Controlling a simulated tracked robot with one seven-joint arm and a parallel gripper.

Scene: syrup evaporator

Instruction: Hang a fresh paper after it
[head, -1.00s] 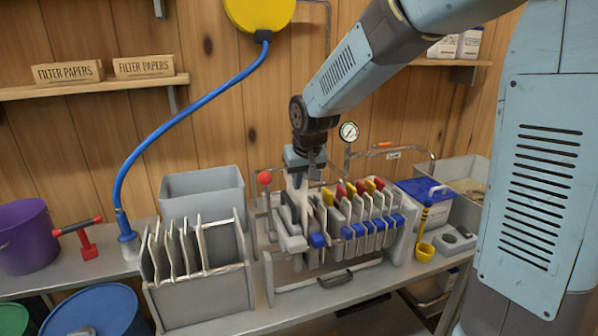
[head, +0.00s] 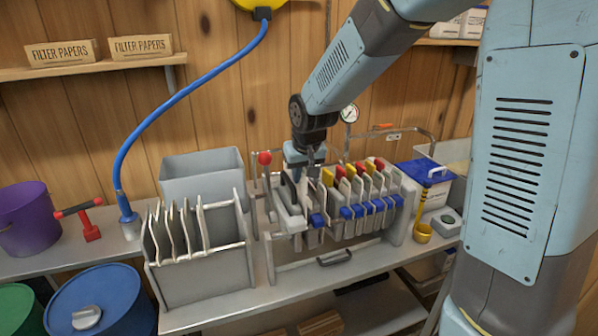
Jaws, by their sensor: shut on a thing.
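My gripper (head: 307,172) points down at the left end of the filter press (head: 412,228). It is shut on a thin pale sheet, likely a filter paper, mostly hidden by the gripper and the plates. The press holds a row of pale plates with red and yellow tabs (head: 328,177) on top and blue blocks (head: 358,211) in front. A grey end block (head: 290,215) stands left of the gripper, with a gap before the plates. A rack (head: 200,293) left of the press holds several upright pale sheets (head: 166,236).
A grey bin (head: 203,177) stands behind the rack. A red-knobbed lever (head: 265,158) rises beside the press. A blue hose (head: 158,118) hangs left. Filter paper boxes (head: 62,53) sit on the shelf.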

